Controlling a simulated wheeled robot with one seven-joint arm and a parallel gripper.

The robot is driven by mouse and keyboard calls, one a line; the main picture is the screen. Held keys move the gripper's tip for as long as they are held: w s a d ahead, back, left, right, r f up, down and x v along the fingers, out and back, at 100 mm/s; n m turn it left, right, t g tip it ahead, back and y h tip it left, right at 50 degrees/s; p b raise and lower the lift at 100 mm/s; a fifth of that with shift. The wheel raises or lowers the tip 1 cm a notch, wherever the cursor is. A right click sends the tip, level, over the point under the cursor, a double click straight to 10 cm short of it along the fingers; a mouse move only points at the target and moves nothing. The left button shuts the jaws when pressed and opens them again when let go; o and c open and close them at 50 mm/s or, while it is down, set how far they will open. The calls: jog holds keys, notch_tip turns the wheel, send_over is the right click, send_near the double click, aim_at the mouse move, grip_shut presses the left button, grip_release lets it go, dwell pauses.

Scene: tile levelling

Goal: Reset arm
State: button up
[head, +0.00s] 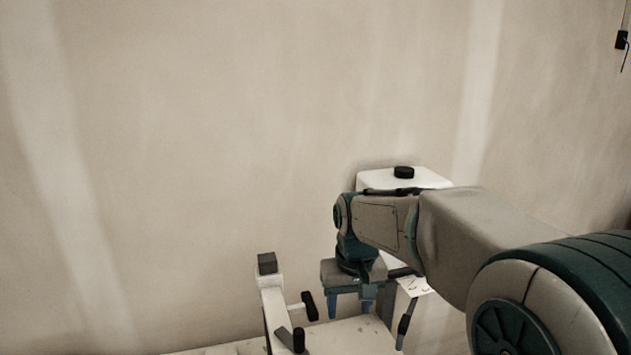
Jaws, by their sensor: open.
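My gripper (349,304) hangs from the end of my arm, pointing down, with its two blue fingers apart. Nothing shows between the fingers. It is above or in front of a pale surface (345,330) at the bottom of the head view; I cannot tell the exact gap. My arm comes in from the right and covers part of what is behind it.
A white container with a black cap (404,173) stands behind my arm. A white post with a dark top (268,285) and black knobs (309,305) stands left of my gripper. A plain plaster wall (200,130) fills the back. A dark fitting (621,40) hangs at top right.

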jog(key=s+d+f+m+t+b, duration=0.1)
jog(key=s+d, duration=0.3)
jog(key=s, duration=0.5)
jog(key=s+d+f+m+t+b, duration=0.1)
jog(key=s+d+f, duration=0.3)
jog(key=s, duration=0.5)
jog(key=shift+d+f+t+b, duration=0.2)
jog(key=shift+d+t+b, duration=0.15)
jog(key=shift+b, duration=0.55)
jog(key=shift+s, duration=0.1)
